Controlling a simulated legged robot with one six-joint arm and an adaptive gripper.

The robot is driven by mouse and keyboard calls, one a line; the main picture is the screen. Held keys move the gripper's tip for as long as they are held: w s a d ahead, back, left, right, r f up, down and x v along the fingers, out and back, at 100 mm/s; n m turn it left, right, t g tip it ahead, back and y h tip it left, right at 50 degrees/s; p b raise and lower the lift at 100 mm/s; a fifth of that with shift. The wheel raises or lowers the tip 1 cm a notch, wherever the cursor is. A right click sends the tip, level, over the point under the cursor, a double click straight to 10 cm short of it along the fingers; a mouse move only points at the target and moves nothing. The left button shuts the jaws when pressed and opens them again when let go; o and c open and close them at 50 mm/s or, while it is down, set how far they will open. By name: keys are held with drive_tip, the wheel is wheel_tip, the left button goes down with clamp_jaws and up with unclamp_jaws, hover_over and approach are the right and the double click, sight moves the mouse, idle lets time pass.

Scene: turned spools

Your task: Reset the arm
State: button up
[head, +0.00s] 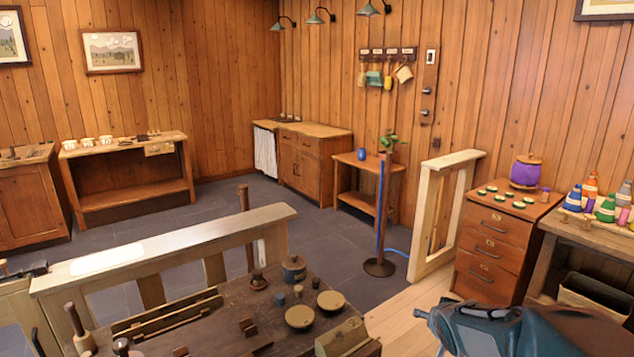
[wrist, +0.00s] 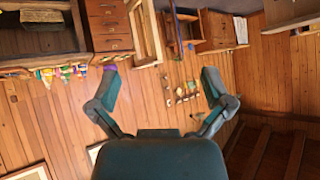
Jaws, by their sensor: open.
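My gripper (wrist: 160,86) shows in the wrist view with its two teal fingers spread wide apart. Nothing is between the fingers; the wood-plank wall shows behind, in a picture that looks upside down. In the head view my arm (head: 485,328) is folded low at the bottom right corner. The fingers cannot be made out there.
A drawer cabinet (head: 492,245) with a purple pot (head: 525,172) and a table with coloured spools (head: 605,205) are at right. Grey floor lies open beyond.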

drive_tip(key=s+a+r+n+g, duration=0.1)
drive_tip(key=s+a+r, duration=0.1)
drive_tip(key=s, duration=0.6)
drive_tip(key=s+a+r+n+g+y, duration=0.1)
drive_tip(key=s+a, duration=0.3)
drive_tip(key=s, duration=0.5)
drive_tip(key=s+a+r+n+g, duration=0.2)
drive_tip(key=s+a+r, duration=0.1)
drive_tip(key=s, duration=0.6)
drive_tip(key=shift+y, duration=0.4)
